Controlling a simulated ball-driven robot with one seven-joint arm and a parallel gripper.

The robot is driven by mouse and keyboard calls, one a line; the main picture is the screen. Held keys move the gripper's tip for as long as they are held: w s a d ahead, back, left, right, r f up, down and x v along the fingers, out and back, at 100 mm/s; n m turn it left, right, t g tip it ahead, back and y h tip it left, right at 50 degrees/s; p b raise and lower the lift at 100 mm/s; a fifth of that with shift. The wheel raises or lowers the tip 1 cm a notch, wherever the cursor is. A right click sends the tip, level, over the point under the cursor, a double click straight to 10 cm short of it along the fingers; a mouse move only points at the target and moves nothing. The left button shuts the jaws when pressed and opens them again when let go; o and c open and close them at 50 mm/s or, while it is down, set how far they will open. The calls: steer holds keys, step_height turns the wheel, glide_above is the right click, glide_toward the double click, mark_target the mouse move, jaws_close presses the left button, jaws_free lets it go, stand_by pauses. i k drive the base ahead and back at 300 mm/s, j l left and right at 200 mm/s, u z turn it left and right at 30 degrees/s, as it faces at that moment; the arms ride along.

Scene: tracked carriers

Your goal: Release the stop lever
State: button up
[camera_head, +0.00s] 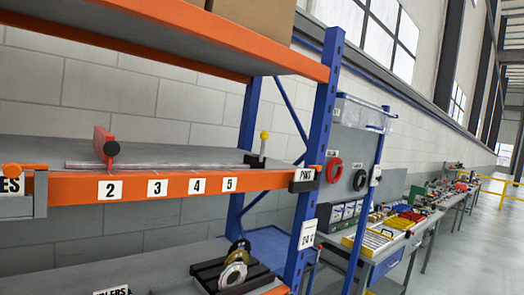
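A small lever with a yellow knob (264,135) stands on the orange-edged shelf near its right end. A grey rail or strip (190,164) runs along the shelf toward the base. A red upright piece (105,146) stands at the rail's left part, apart from the lever. My gripper does not show in this view, so its state is hidden.
Several number labels (157,188) line the orange beam. A blue upright (318,130) stands right of the lever, and a shelf with boxes (255,20) hangs above. A dark slotted block with a round metal part (233,275) sits below. Workbenches (400,245) and open floor lie right.

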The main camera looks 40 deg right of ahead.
mark_target(264, 135)
steer(key=i+l, duration=0.2)
steer(key=i, duration=0.25)
steer(key=i+l+z, duration=0.1)
steer(key=i, duration=0.3)
steer(key=i+l, duration=0.25)
steer(key=i, duration=0.2)
